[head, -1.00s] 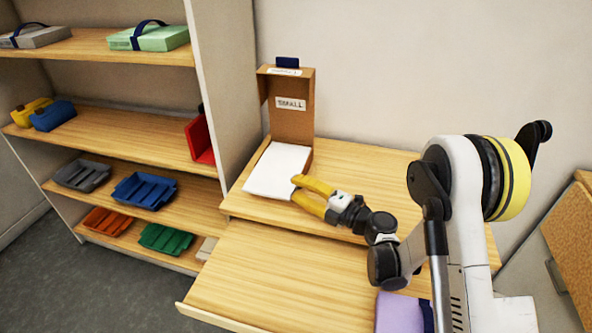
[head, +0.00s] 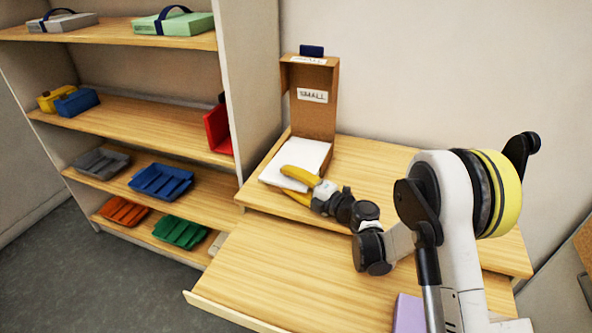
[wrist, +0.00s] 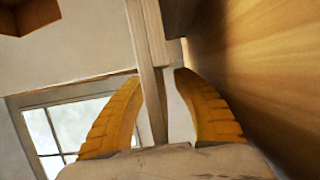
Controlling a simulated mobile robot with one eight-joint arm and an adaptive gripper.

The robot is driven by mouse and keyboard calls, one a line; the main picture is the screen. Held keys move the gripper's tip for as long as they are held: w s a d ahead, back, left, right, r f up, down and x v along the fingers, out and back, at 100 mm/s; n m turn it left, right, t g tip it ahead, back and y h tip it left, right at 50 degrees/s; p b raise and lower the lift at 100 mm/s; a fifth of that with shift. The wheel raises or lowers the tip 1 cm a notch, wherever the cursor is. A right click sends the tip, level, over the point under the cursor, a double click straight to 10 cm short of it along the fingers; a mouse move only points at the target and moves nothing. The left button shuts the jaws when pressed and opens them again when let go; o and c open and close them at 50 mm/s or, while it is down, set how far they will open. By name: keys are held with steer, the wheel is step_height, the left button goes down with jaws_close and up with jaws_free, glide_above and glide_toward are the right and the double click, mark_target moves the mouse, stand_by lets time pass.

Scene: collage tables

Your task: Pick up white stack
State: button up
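The white stack (head: 301,155) lies flat on the raised wooden table level in the head view, at the open front of a brown upright box (head: 313,115) labelled SMALL. My gripper (head: 284,181), with two yellow fingers, is at the stack's front edge. The upper finger overlaps the stack in the picture; contact cannot be told.
A lower wooden surface (head: 270,270) extends in front and is mostly clear. A purple block (head: 408,314) sits near my arm. A shelf unit (head: 150,125) at left holds coloured trays and boxes, with a red item (head: 217,130) near its side panel.

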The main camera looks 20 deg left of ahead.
steer(key=shift+w+a+r, duration=0.1)
steer(key=shift+w+a, duration=0.2)
steer(key=shift+a, duration=0.3)
jaws_close()
steer(key=shift+r, duration=0.1)
